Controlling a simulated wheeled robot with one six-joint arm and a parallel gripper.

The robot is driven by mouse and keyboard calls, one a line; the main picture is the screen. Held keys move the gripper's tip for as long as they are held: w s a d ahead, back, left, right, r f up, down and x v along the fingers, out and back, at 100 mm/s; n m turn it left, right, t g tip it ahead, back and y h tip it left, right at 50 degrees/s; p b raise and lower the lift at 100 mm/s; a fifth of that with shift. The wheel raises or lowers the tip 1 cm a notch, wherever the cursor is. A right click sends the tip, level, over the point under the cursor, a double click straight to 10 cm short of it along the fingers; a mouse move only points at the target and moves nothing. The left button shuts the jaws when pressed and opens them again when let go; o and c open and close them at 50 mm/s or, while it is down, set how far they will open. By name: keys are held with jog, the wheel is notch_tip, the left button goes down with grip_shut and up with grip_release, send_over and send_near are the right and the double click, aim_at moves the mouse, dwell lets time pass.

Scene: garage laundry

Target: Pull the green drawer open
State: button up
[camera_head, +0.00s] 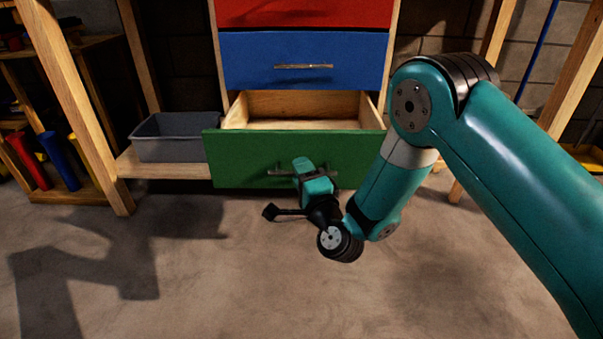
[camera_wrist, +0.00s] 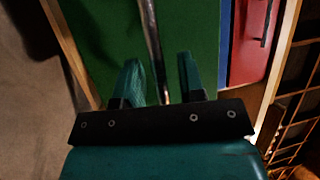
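The green drawer (camera_head: 238,158) is the lowest drawer shown, and it stands pulled out, with its bare wooden inside visible in the head view. Its green front also fills much of the wrist view (camera_wrist: 195,25). A thin metal handle (camera_head: 280,173) crosses the front and shows in the wrist view as a bar (camera_wrist: 151,35). My gripper (camera_head: 305,164) is at the handle. In the wrist view its two fingers (camera_wrist: 161,72) are apart, one on each side of the bar, with gaps visible. Part of the handle is hidden behind my gripper.
A closed blue drawer (camera_head: 250,62) and red drawer (camera_head: 305,12) are above. A grey bin (camera_head: 172,146) stands on a low wooden shelf (camera_head: 165,170) at the left. Wooden posts (camera_head: 75,105) flank the unit. The concrete floor (camera_head: 230,280) in front is clear.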

jog(key=shift+d, duration=0.1)
jog(key=b+v, duration=0.1)
jog(key=v, duration=1.1)
jog(key=shift+b, duration=0.3)
